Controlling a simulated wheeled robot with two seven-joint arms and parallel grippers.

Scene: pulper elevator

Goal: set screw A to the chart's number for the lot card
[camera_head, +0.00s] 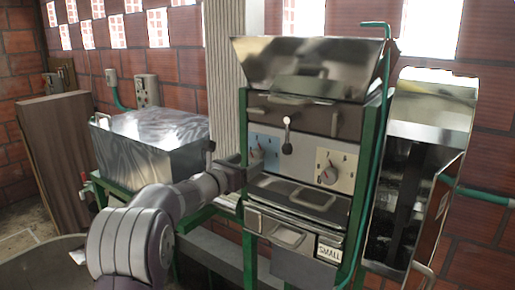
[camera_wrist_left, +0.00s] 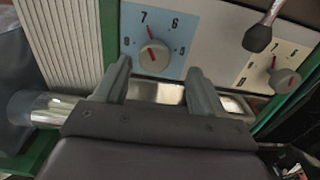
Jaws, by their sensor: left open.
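A dial knob with a red pointer (camera_wrist_left: 153,55) sits on a blue plate (camera_wrist_left: 186,24), its pointer near the 7. A second knob (camera_wrist_left: 284,80) sits on a cream plate, its pointer up near its own 7. No letter shows to tell which is screw A. A card (camera_head: 329,253) reads SMALL. No chart is readable. My right gripper is out of view.
A lever (camera_head: 287,135) stands between the two plates; its dark end (camera_wrist_left: 257,38) also shows in the wrist view. Trays with handles (camera_head: 288,237) lie below. A green frame (camera_head: 363,180) surrounds the machine. A metal box (camera_head: 152,140) stands left, a metal chute (camera_head: 430,130) right.

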